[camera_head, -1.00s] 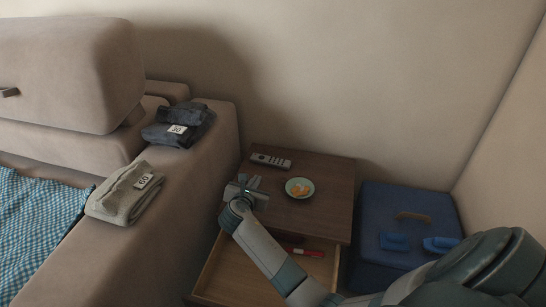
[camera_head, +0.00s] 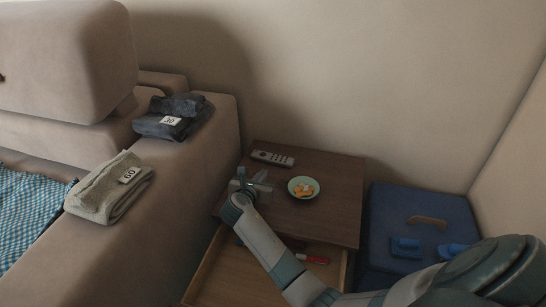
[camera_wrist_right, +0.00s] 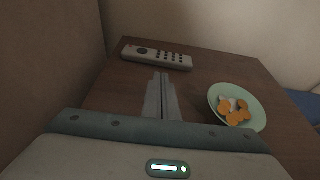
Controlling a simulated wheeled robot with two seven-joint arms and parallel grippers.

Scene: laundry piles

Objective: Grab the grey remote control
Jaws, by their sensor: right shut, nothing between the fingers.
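The grey remote control (camera_head: 272,158) lies flat near the back of the brown nightstand top, its dark buttons facing up. In the right wrist view the remote (camera_wrist_right: 157,57) lies beyond my fingertips, apart from them. My right gripper (camera_head: 256,178) is above the nightstand in front of the remote. In the right wrist view the gripper (camera_wrist_right: 162,78) has its fingers together with nothing between them. My left gripper is not in view.
A green bowl with orange and white pieces (camera_head: 303,188) stands right of my gripper. The nightstand's drawer (camera_head: 209,275) is open, with a red item (camera_head: 316,260) inside. A sofa arm (camera_head: 190,190) with folded clothes rises at left; a blue box (camera_head: 382,215) stands right.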

